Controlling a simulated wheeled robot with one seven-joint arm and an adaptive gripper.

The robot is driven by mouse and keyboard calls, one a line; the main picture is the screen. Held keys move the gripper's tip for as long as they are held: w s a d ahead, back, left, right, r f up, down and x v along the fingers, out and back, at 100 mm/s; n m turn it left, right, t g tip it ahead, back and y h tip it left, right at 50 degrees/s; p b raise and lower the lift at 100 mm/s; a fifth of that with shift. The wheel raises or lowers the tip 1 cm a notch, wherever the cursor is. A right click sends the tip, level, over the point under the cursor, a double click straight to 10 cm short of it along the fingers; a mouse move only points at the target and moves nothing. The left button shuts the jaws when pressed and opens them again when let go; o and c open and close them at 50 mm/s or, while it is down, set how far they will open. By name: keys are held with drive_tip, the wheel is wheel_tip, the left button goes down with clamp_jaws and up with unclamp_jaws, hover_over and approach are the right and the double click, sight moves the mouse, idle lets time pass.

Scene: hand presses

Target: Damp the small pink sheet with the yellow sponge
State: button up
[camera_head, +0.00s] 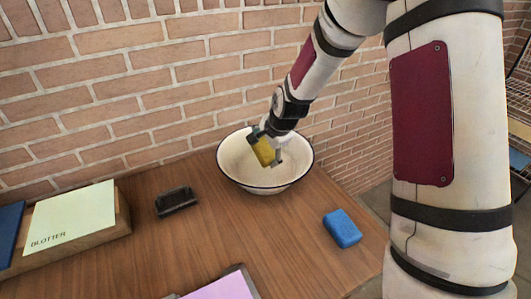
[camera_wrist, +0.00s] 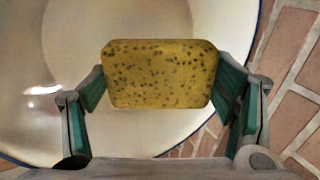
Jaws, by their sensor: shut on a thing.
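The yellow sponge (camera_head: 264,152) is held in my gripper (camera_head: 267,148) over the white basin (camera_head: 236,165). In the wrist view the speckled sponge (camera_wrist: 160,75) sits between the two green-padded fingers of my gripper (camera_wrist: 160,85), which are shut on it. The basin's pale inside (camera_wrist: 40,60) lies behind the sponge; whether it holds water I cannot tell. A pink sheet (camera_head: 222,288) shows at the bottom edge of the head view, on a dark base, partly cut off by the frame.
A blue sponge (camera_head: 342,228) lies right of the basin near the table's edge. A black object (camera_head: 176,201) lies left of the basin. A pale green sheet marked BLOTTER (camera_head: 72,220) lies on a wooden block at the left. A brick wall (camera_head: 150,70) stands behind the wooden table (camera_head: 170,245).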

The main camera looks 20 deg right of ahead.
sight(266, 148)
drive_tip(key=shift+r+p, duration=1.4)
drive_tip(key=shift+r, duration=2.4)
wheel_tip(266, 148, up, 4)
drive_tip(key=shift+f+p, duration=0.1)
drive_tip(key=shift+p, duration=0.5)
drive_tip(key=shift+s, duration=0.1)
